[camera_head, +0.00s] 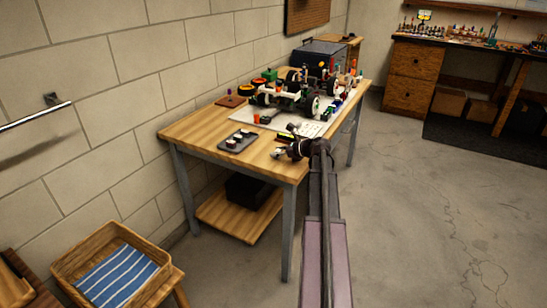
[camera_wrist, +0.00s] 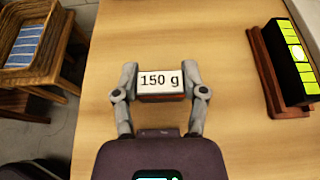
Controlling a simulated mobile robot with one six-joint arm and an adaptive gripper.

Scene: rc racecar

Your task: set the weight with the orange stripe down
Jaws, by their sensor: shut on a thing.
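My gripper (camera_wrist: 160,86) is shut on a small block-shaped weight (camera_wrist: 160,78) with a white "150 g" label. A dull reddish-orange band shows along the weight's near edge, below the label. The weight sits between the two grey fingers, over the bare wooden top of the workbench. I cannot tell whether it touches the bench or hangs a little above it. In the head view my gripper (camera_head: 279,154) is at the bench's near front edge, and the weight is too small to make out clearly.
A dark tray (camera_head: 238,145) with small pieces lies left of my gripper. A black device with yellow-green lit panels (camera_wrist: 292,62) stands on a wooden base at the wrist view's right. The racecar (camera_head: 290,95) is farther back.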

